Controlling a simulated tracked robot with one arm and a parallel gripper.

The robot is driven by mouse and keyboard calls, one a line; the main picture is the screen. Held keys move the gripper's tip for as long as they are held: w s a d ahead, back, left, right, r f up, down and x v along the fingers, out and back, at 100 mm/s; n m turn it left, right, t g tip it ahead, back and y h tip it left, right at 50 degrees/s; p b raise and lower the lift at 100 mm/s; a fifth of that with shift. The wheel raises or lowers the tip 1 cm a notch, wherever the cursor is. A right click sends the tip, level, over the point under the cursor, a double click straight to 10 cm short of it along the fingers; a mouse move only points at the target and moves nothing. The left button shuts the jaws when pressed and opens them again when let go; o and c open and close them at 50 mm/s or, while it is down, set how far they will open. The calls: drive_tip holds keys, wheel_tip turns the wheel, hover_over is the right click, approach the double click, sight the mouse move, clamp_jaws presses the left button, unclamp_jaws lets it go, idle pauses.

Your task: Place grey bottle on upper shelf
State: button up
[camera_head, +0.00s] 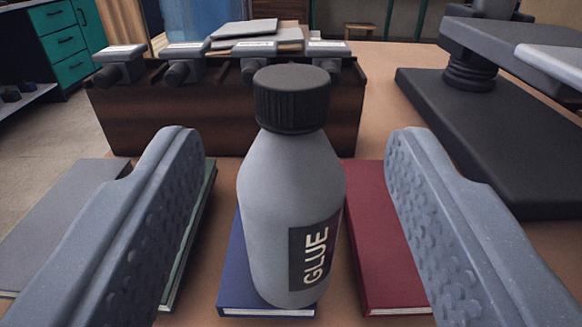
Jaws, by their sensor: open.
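The grey bottle (275,185) stands upright in the middle of the head camera view. It has a black ribbed cap and a dark label reading "GLUE". It appears to stand on a blue book (235,275). My gripper (292,150) is open, with one grey finger on each side of the bottle. Clear gaps show between the fingers and the bottle. I cannot identify an upper shelf for certain; a dark wooden box-like unit (170,125) stands behind the bottle.
A red book (375,235) and a green book (200,235) lie beside the blue one. Several grey clamp-like devices (185,60) sit on the wooden unit. A black press-like stand (490,130) is at right. Teal drawers (62,42) stand back left.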

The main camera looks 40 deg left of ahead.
sight(294, 107)
drive_tip(key=shift+b+x, duration=0.9)
drive_tip(key=shift+x, duration=2.55)
drive_tip(key=shift+r, duration=0.15)
clamp_jaws()
